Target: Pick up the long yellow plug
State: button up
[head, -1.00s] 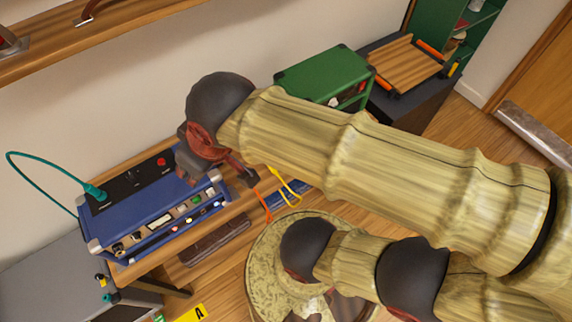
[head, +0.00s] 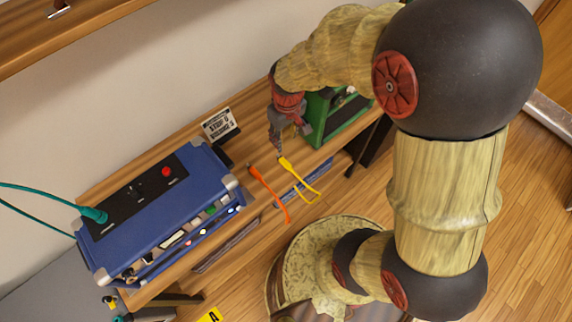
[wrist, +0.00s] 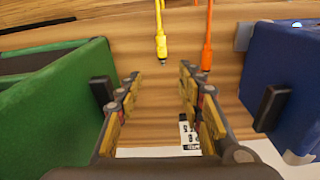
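The long yellow plug (head: 284,162) lies on the wooden bench with its yellow cable looping over the front edge. In the wrist view the yellow plug (wrist: 161,45) lies ahead of my fingertips, near the middle between them. An orange plug (head: 256,174) lies just left of it in the head view; in the wrist view the orange plug (wrist: 206,55) is to its right, ahead of the right finger. My gripper (head: 276,147) is just above the bench beside the yellow plug. In the wrist view my gripper (wrist: 160,80) is open, with nothing between its fingers.
A blue amp box (head: 160,205) with a teal cable stands left of the plugs. A green box (head: 335,118) stands close on the right. A small sign card (head: 219,125) stands at the back of the wooden bench (head: 205,148).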

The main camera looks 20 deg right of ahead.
jog(key=b, duration=0.2)
send_over(285, 161)
jog(key=shift+n+g, duration=0.3)
jog(key=shift+g, duration=0.1)
notch_tip(285, 161, down, 10)
jog(key=shift+s+f, duration=0.1)
notch_tip(285, 161, down, 5)
jog(key=shift+f+b, duration=0.15)
jog(key=shift+b, duration=0.8)
jog(key=c, duration=0.3)
grip_shut()
